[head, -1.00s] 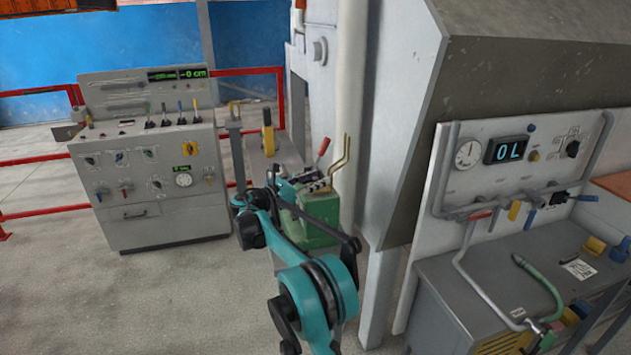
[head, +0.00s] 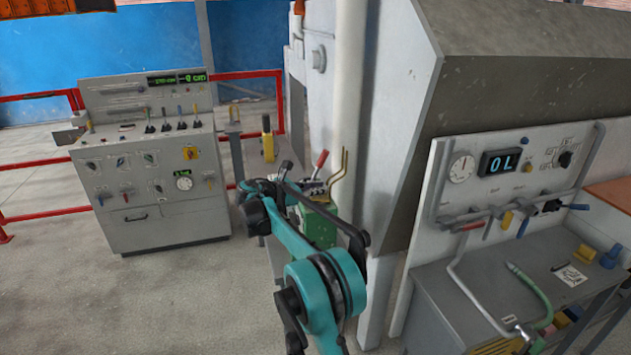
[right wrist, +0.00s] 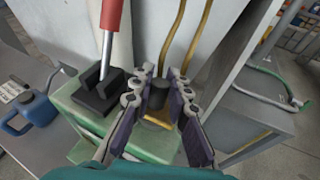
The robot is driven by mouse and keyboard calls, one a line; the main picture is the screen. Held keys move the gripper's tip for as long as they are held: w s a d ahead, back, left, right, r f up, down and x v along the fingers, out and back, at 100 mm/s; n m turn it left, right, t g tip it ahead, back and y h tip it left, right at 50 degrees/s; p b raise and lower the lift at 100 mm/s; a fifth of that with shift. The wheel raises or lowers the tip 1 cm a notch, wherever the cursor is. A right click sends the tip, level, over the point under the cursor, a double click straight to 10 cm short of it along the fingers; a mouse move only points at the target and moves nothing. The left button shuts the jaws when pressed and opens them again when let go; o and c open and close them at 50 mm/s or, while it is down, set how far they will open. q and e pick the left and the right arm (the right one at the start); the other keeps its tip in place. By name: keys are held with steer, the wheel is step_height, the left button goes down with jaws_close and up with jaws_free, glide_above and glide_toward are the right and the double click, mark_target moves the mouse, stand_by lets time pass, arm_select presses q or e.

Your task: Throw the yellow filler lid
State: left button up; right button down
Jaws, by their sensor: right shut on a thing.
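My right gripper (right wrist: 160,80) has its purple-grey fingers on both sides of a dark round knob (right wrist: 158,95), shut on it. Below the knob is a yellow-brass piece (right wrist: 156,122) on top of the green box (right wrist: 75,102); this looks like the filler lid, mostly hidden by the fingers. I cannot tell whether it is lifted. In the head view my teal right arm reaches to the green box (head: 322,229), and the fingertips are hard to make out there. My left gripper is not in view.
A red-handled lever (right wrist: 111,18) stands left of the fingers on the box. Brass pipes (right wrist: 177,40) rise close behind them. A blue jug (right wrist: 32,112) is at left. A grey control cabinet (head: 165,225) and a gauge bench (head: 455,300) flank the arm. Floor is clear at front left.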

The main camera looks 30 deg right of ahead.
mark_target(326, 196)
steer(key=d+y+p, duration=0.1)
steer(key=y+p, duration=0.1)
steer(key=d+r+m+y+p, duration=0.1)
steer(key=y+p, duration=0.1)
steer(key=p, duration=0.1)
steer(key=y+p, duration=0.2)
steer(key=shift+s+d+r+m+p, duration=0.3)
steer(key=shift+s+d+m, duration=0.05)
steer(key=shift+d+m, duration=0.05)
steer(key=y+p, duration=0.1)
steer(key=d+y+p, duration=0.1)
steer(key=shift+s+d+f+m+t+y, duration=0.1)
steer(key=shift+s+d+m+t+y, duration=0.05)
steer(key=shift+m+t+y, duration=0.2)
steer(key=shift+s+d+f+m+t+y+p, duration=0.1)
steer(key=shift+d+f+m+t+y+p, duration=0.3)
steer(key=shift+y, duration=0.9)
steer(key=shift+s+d+f+m+t+y+p, duration=0.2)
steer(key=shift+d+f+y+p, duration=0.3)
steer(key=shift+y, duration=0.75)
steer(key=shift+s+d+f+m+t+y+p, duration=0.15)
steer(key=shift+d+f+t+y+p, duration=0.3)
steer(key=shift+y, duration=0.85)
steer(key=shift+w+r, duration=0.1)
steer(key=shift+r, duration=0.05)
steer(key=c, duration=1.4)
jaws_free()
steer(key=shift+d, duration=0.1)
steer(key=shift+c, duration=0.2)
